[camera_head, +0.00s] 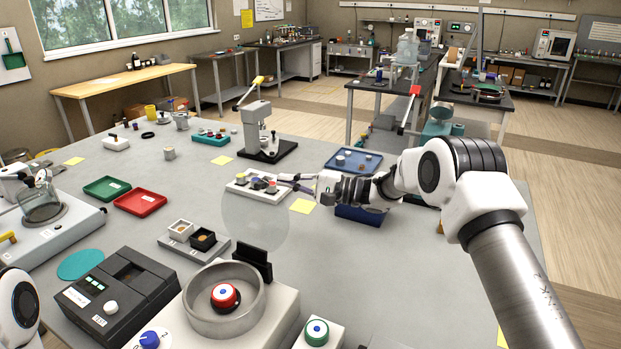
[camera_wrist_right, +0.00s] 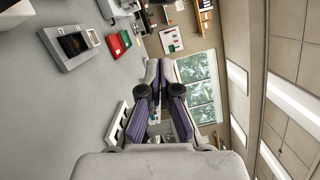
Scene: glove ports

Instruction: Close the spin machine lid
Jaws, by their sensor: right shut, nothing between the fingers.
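The spin machine (camera_head: 283,318) stands at the front of the table, with a white body and a round grey bowl (camera_head: 193,318). A red-and-white knob (camera_head: 225,297) sits in the middle of the bowl. Its clear round lid (camera_head: 254,222) stands raised, near upright, behind the bowl at a black hinge block (camera_head: 253,262). My right gripper (camera_head: 287,181) is beyond the lid and to its right, apart from it, near a white button box. It also shows in the wrist view (camera_wrist_right: 158,75), its fingers together and empty. My left gripper is out of view; only part of my left arm shows.
The white button box (camera_head: 256,188) is by my right fingertips. A black press stand (camera_head: 267,148) is behind it. A blue tray (camera_head: 352,161) lies to the right. Table right of the machine is mostly clear.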

